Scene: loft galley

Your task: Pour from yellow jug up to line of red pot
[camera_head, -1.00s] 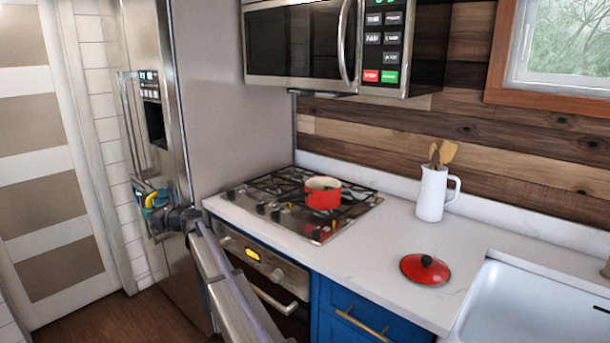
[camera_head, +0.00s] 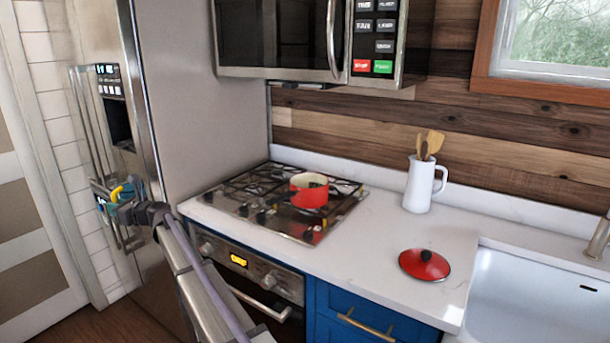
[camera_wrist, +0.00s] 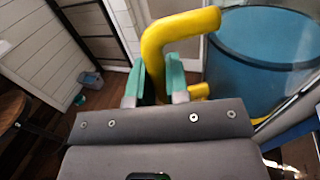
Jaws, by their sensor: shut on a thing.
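The red pot (camera_head: 309,194) stands upright and uncovered on the gas hob (camera_head: 262,212); its inside is pale and no fill line can be made out. My gripper (camera_wrist: 160,82), with teal fingers, is shut on the yellow handle (camera_wrist: 178,30) of the jug. The jug's body (camera_wrist: 262,62) looks blue and see-through in the wrist view, to the right of the fingers. Its contents cannot be told apart. In the head view my gripper and the jug (camera_head: 122,192) are small, in front of the fridge, well left of the pot.
A red lid (camera_head: 424,265) lies on the white worktop (camera_head: 370,228) between hob and sink (camera_head: 530,300). A white pitcher (camera_head: 418,188) with wooden utensils stands near the wall. The microwave (camera_head: 300,40) hangs above the hob. The fridge (camera_head: 195,90) stands left of the hob.

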